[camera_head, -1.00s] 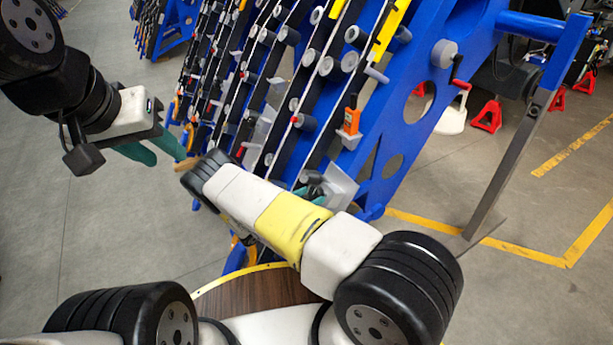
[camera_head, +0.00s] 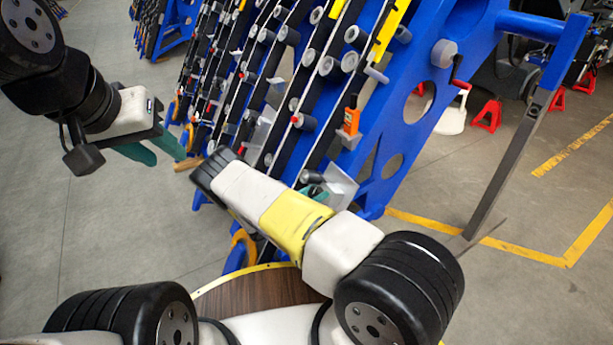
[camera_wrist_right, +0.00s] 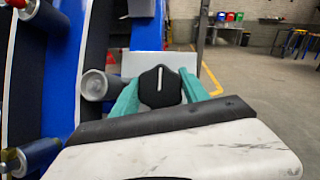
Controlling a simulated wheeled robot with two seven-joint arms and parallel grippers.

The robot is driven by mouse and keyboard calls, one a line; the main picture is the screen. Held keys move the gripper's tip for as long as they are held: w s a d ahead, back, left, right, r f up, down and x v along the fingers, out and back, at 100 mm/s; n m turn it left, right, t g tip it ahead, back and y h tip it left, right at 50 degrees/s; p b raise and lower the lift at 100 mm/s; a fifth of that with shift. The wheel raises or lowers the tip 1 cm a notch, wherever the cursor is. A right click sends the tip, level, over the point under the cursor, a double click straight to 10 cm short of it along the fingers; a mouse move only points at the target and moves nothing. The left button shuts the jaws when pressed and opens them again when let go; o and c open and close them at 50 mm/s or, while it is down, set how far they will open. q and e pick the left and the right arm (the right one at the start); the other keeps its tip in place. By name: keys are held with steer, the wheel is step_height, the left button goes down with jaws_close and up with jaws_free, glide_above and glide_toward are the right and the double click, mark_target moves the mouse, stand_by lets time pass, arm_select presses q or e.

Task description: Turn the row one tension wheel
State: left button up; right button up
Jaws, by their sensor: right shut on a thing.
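The tension wheel appears in the right wrist view as a dark, rounded knob (camera_wrist_right: 158,92) with a white stripe, in front of a pale plate (camera_wrist_right: 150,63). My right gripper (camera_wrist_right: 160,82) has a teal finger on each side of the knob and is shut on it. In the head view my right gripper (camera_head: 316,189) is mostly hidden behind my own forearm, low on the blue chassis, and the knob cannot be made out. My left gripper (camera_head: 160,150) is open and empty in the air at the left, its teal fingers apart.
The blue chassis (camera_head: 415,125) carries several slanted black belts and grey rollers. A grey roller (camera_wrist_right: 97,86) stands just left of my right fingers. An orange tool (camera_head: 351,121) hangs above. A grey post (camera_head: 510,155) stands at the right. Open floor lies at the left.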

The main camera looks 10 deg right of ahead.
steer(key=shift+m, duration=0.3)
steer(key=m+g+h, duration=0.1)
steer(key=m+g, duration=0.2)
steer(key=m, duration=0.2)
steer(key=shift+m, duration=0.4)
steer(key=shift+s+m+g, duration=0.1)
steer(key=shift+m+g, duration=1.7)
steer(key=shift+m, duration=1.1)
steer(key=o, duration=1.4)
steer(key=shift+a, duration=0.1)
